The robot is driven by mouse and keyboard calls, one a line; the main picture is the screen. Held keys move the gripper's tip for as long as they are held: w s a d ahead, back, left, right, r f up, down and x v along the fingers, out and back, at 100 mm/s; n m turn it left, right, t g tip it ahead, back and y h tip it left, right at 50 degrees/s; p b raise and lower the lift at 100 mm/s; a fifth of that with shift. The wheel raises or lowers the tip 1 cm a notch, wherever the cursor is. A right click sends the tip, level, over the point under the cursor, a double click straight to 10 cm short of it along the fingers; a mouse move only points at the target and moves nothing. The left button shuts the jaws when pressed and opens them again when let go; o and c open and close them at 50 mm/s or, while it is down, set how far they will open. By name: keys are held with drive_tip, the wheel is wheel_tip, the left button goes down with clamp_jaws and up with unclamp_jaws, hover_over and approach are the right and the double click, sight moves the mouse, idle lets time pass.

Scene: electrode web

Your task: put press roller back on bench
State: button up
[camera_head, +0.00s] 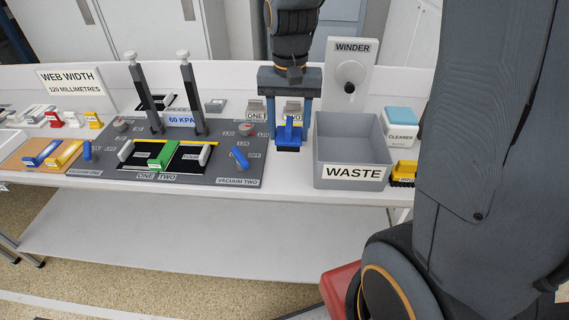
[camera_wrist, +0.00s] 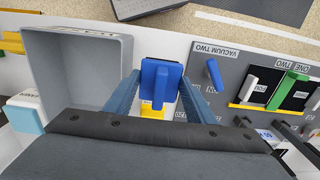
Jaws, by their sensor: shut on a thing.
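The press roller (camera_head: 289,132), a blue tool with a dark lower part, is between the fingers of my gripper (camera_head: 289,122). My gripper is shut on it. In the wrist view the press roller (camera_wrist: 160,86) shows its blue top between the two fingers, with a yellow patch beside it. It is over or at the white bench (camera_head: 290,174), between the vacuum board and the waste bin. I cannot tell whether it touches the bench.
The grey waste bin (camera_head: 352,150) stands close to the right. The dark vacuum board (camera_head: 225,165) with blue levers and a green block lies to the left. A cleaner tub (camera_head: 401,124) and a yellow brush (camera_head: 403,173) are farther right.

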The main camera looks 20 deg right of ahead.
drive_tip(key=f, duration=0.5)
drive_tip(key=f+p, duration=0.1)
drive_tip(key=f, duration=0.4)
drive_tip(key=shift+s+p, duration=0.2)
drive_tip(key=shift+p, duration=0.1)
drive_tip(key=o, duration=0.9)
wheel_tip(320, 180, up, 12)
drive_tip(key=shift+r+b, duration=0.1)
drive_tip(key=shift+b, duration=1)
